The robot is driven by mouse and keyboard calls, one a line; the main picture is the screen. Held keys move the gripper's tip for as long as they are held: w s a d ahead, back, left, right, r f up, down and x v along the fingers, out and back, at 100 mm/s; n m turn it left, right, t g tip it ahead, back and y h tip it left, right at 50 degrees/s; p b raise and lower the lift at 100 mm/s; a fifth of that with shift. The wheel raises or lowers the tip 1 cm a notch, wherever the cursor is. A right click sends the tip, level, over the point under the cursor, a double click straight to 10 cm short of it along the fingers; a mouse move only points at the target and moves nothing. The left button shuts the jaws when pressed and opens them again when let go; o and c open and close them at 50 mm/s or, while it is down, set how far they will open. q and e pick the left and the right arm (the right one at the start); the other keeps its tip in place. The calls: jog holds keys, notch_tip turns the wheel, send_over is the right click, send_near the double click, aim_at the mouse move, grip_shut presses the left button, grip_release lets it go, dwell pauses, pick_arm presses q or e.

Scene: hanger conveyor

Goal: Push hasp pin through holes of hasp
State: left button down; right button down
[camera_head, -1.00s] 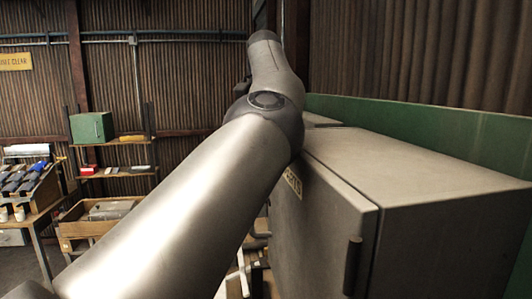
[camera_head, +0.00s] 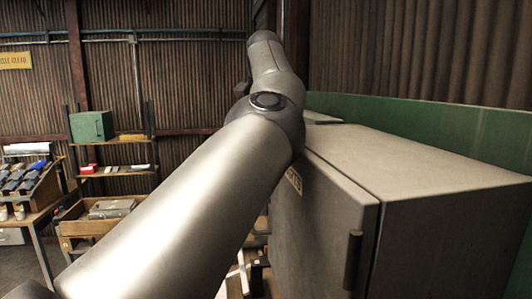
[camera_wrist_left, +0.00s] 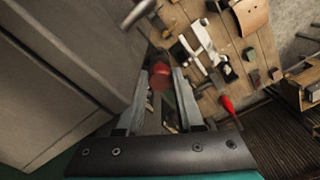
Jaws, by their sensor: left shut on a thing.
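In the left wrist view my left gripper (camera_wrist_left: 162,76) is shut on a small red-ended piece (camera_wrist_left: 158,77), which looks like the hasp pin. Its shaft cannot be made out. The grey cabinet (camera_wrist_left: 60,70) fills the left of that view, with a dark handle-like bar (camera_wrist_left: 139,13) at its edge, apart from the gripper. I cannot make out the hasp or its holes. In the head view my left arm crosses the middle and its gripper is hidden. The cabinet (camera_head: 325,218) stands to the right of the arm, with a dark handle (camera_head: 353,262). My right gripper is not in view.
A wooden bench (camera_wrist_left: 232,62) with several tools, including a red-handled one (camera_wrist_left: 229,106), shows in the wrist view. Shelves with a green box (camera_head: 92,126) and a wooden crate (camera_head: 75,228) stand at the left. A green wall panel (camera_head: 480,138) runs behind the cabinet.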

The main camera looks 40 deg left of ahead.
pick_arm(q)
jog(key=shift+s+a+f+b, duration=0.1)
jog(key=shift+s+f+b, duration=0.05)
jog(key=shift+f+b, duration=0.85)
dwell(0.7)
jog(key=c, duration=0.8)
grip_release()
jog(key=shift+f, duration=0.2)
jog(key=shift+o, duration=0.4)
